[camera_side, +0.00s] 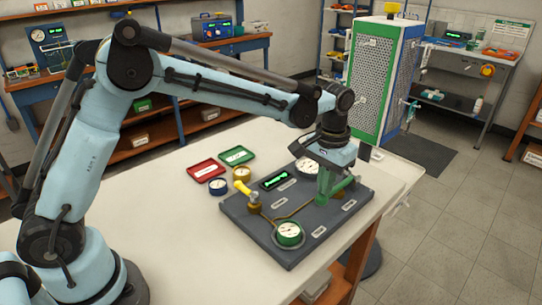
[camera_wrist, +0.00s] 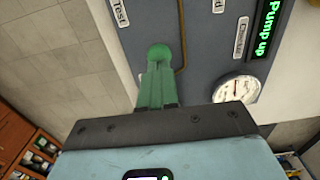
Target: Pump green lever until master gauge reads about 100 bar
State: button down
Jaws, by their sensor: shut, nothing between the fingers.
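The green lever (camera_side: 342,187) stands at the right side of the dark test board (camera_side: 235,207) in the side view. My gripper (camera_side: 325,190) is right at the lever, its green fingers shut and pointing down. In the wrist view the shut fingers (camera_wrist: 157,85) reach toward a rounded green end (camera_wrist: 159,52), which looks like the lever's. Whether they touch, I cannot tell. A white-faced gauge (camera_side: 283,168) beside the display also shows in the wrist view (camera_wrist: 236,90); its reading is too small to tell. The display (camera_wrist: 267,30) reads "Pump up".
A green-rimmed gauge (camera_side: 289,233) and a yellow-handled valve (camera_side: 243,188) sit on the board. Left of it are a blue-rimmed gauge (camera_side: 217,186), a brass-coloured gauge (camera_side: 241,173), a red tray (camera_side: 190,171) and a green tray (camera_side: 251,156). The white table's front left is clear.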

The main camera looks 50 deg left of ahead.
jog(key=shift+f, duration=0.4)
jog(key=shift+r, duration=2.9)
jog(key=shift+f, duration=0.15)
jog(key=shift+f, duration=2.65)
dwell(0.4)
jog(key=shift+r, duration=2.8)
